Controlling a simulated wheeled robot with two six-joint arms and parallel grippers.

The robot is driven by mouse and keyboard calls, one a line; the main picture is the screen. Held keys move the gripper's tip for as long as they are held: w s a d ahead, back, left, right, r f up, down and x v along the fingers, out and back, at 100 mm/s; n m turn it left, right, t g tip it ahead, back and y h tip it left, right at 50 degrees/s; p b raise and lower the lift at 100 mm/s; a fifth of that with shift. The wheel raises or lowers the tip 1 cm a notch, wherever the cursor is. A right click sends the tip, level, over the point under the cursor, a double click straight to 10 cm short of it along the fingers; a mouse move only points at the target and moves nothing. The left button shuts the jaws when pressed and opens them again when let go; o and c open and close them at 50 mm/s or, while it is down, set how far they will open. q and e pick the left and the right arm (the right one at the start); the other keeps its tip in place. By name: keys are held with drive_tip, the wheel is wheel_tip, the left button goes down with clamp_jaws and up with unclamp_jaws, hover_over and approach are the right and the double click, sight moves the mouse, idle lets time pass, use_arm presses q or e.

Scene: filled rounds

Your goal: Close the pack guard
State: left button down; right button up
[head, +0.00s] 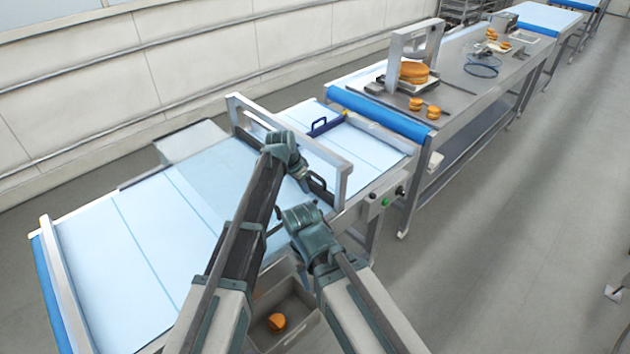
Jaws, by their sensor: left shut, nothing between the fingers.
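A grey gate-like guard frame (290,138) stands across the pale blue conveyor belt (150,235). My right gripper (279,213) is lower and nearer, beside the belt's near edge. Its fingers are small and partly hidden by its wrist, so its opening is unclear.
A control box with a green button (386,202) is on the conveyor's right side. A bin (290,335) with an orange round is below my arms. A steel table (470,75) with several orange rounds and a hoop stands beyond. Open floor lies to the right.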

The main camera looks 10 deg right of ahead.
use_arm(q)
drive_tip(key=s+a, duration=0.3)
drive_tip(key=a, duration=0.1)
drive_tip(key=s+a, duration=0.4)
drive_tip(key=a, duration=0.1)
drive_tip(key=s+a, duration=0.3)
drive_tip(key=a, duration=0.2)
drive_tip(key=shift+s, duration=0.2)
drive_tip(key=shift+s+a, duration=0.4)
drive_tip(key=shift+a, duration=0.2)
drive_tip(key=shift+w+d, duration=0.3)
drive_tip(key=d, duration=0.1)
drive_tip(key=w+d, duration=0.2)
drive_tip(key=shift+r, duration=0.25)
drive_tip(key=p+v, duration=0.9)
drive_tip(key=shift+s+a+r, duration=0.15)
drive_tip(key=shift+a+r, duration=0.1)
